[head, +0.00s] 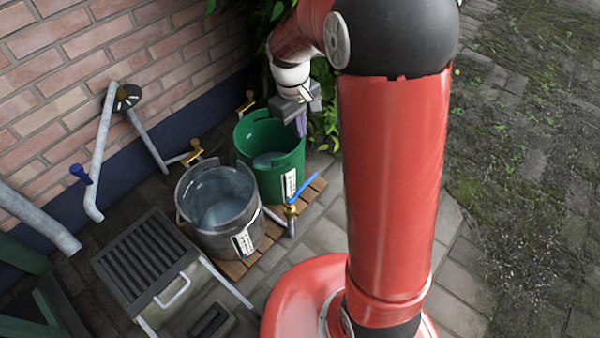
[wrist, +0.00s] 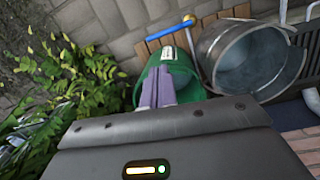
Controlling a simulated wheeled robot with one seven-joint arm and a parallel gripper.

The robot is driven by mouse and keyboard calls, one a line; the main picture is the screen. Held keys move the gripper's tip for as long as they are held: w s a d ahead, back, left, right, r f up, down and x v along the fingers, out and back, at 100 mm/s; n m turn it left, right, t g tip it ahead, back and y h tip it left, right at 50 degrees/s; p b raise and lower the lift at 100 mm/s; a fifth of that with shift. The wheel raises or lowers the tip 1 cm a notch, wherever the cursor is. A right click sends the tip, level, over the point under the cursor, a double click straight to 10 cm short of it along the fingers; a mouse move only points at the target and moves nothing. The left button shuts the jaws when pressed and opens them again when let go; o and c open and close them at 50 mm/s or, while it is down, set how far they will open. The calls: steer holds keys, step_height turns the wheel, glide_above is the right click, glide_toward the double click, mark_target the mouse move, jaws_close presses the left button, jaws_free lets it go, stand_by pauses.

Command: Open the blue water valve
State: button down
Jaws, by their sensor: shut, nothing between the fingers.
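A long blue lever (head: 303,188) sits on a brass valve (head: 291,211) at the front of the wooden pallet. The lever also shows in the wrist view (wrist: 168,31), slanting up to the brass part. A second, darker blue handle (head: 80,174) stands on a grey pipe by the brick wall at the left. I cannot tell which one the task names. My gripper (head: 301,126) hangs near the green bucket's right rim, apart from both handles. Its purple fingers (wrist: 155,92) are shut and empty, pointing toward the green bucket in the wrist view.
The green bucket (head: 250,140) and a metal pot (head: 185,198), both holding water, stand on the pallet (head: 312,191). A slatted grey box (head: 140,290) is at the left. Leaves (wrist: 70,85) crowd beside my gripper.

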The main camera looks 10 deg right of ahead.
steer(key=n+g+b, duration=0.2)
glide_toward(302, 189)
steer(key=w+r, duration=0.1)
steer(key=w, duration=0.4)
steer(key=shift+s+d+r+h+p, duration=0.2)
steer(key=shift+d+r+h+p, duration=0.1)
steer(key=b+x, duration=0.2)
steer(key=x, duration=0.8)
steer(key=shift+t, duration=0.3)
steer(key=shift+w+d+m, duration=0.1)
steer(key=shift+m, duration=0.2)
steer(key=shift+d+m, duration=0.15)
steer(key=shift+m, duration=0.15)
